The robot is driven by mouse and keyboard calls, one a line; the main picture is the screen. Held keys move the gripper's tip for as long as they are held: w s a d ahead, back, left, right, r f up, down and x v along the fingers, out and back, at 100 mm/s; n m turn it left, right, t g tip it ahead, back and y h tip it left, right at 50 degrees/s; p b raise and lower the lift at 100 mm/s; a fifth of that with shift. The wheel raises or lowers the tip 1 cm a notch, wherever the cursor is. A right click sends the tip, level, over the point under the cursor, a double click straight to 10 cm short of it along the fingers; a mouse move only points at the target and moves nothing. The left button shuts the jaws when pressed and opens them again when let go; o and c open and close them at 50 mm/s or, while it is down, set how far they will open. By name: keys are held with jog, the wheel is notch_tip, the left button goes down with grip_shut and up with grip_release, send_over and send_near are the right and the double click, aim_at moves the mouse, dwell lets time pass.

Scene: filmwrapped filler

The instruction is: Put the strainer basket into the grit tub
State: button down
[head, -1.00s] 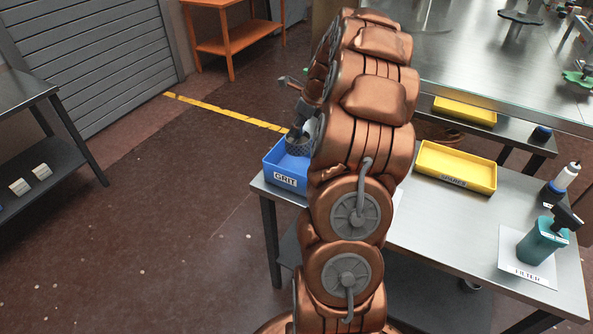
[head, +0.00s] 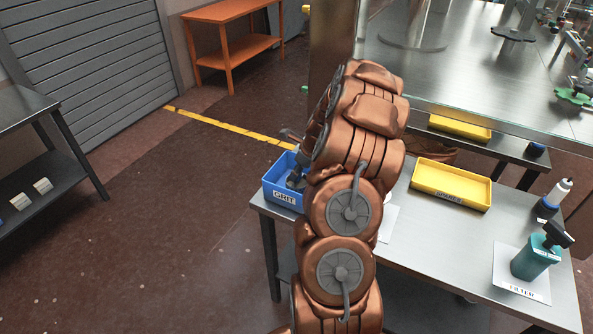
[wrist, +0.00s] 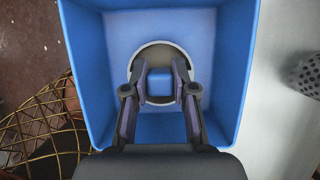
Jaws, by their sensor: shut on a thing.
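The blue grit tub (head: 283,197), with a GRIT label on its front, stands on the left end of the steel bench. In the wrist view its walls (wrist: 80,70) frame my gripper (wrist: 160,85). My gripper is shut on the strainer basket, a round dark piece with a pale rim (wrist: 160,49) and a blue block in its middle. The basket is within the tub's outline seen from above; whether it touches the floor cannot be told. In the head view my arm and the tub wall mostly hide the gripper and basket.
Right of the tub in the wrist view stands a grey perforated object (wrist: 304,75). A gold wire piece (wrist: 40,125) lies left and below. The bench also holds a yellow tray (head: 450,184), a teal pump bottle (head: 535,258) and a white-topped bottle (head: 553,198).

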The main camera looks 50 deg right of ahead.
jog(key=shift+f, duration=0.1)
jog(key=c, duration=0.9)
grip_release()
jog(key=shift+c, duration=0.2)
